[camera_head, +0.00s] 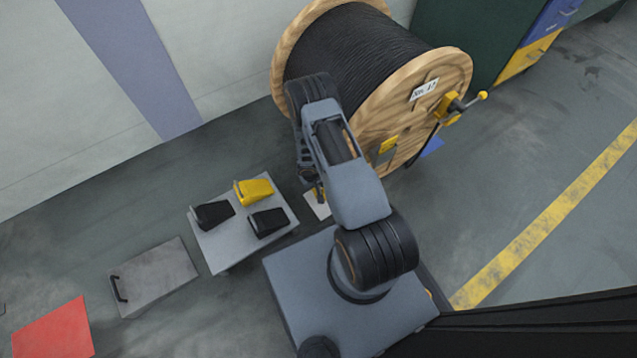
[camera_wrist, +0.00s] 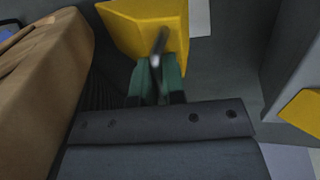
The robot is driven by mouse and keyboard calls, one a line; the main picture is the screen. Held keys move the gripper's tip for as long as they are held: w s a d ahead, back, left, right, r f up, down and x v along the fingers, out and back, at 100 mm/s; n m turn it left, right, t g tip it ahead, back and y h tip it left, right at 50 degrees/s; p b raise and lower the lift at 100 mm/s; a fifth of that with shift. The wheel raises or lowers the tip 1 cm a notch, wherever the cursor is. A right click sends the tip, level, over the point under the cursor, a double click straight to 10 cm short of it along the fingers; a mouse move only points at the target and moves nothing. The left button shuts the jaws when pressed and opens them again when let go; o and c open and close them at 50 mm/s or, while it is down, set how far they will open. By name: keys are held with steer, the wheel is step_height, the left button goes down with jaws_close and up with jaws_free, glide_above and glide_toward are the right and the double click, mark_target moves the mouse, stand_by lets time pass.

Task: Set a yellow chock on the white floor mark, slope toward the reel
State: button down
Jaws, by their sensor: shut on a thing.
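My gripper (camera_wrist: 157,82) is shut on the grip of a yellow chock (camera_wrist: 128,22) in the wrist view. The wooden cable reel (camera_wrist: 42,75) stands left of this chock, with a gap between. The white floor mark (camera_wrist: 200,16) shows just right of the chock, partly covered by it. I cannot tell whether the chock touches the floor, or which way its slope faces. In the head view the white mark (camera_head: 316,206) lies by the reel (camera_head: 430,100), and my arm hides most of the gripper and held chock. A second yellow chock (camera_head: 254,191) lies on the grey stand (camera_head: 225,257).
Two black chocks (camera_head: 213,214) (camera_head: 268,222) share the stand. A grey case (camera_head: 152,277) and a red mat (camera_head: 53,332) lie left of it. A green cabinet (camera_head: 470,40) stands behind the reel. Floor right of the reel is clear, with a yellow line (camera_head: 550,215).

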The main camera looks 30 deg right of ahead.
steer(key=shift+s+f+b, duration=0.1)
steer(key=shift+f+b, duration=0.05)
steer(key=shift+b, duration=1.1)
steer(key=b+x, duration=0.2)
steer(key=shift+a+b, duration=0.2)
steer(key=shift+b, duration=0.1)
steer(key=shift+a+x, duration=0.2)
steer(key=shift+x, duration=0.65)
steer(key=shift+a+x, duration=0.2)
steer(key=shift+x, duration=0.7)
steer(key=shift+f, duration=0.65)
steer(key=c, duration=1.1)
jaws_free()
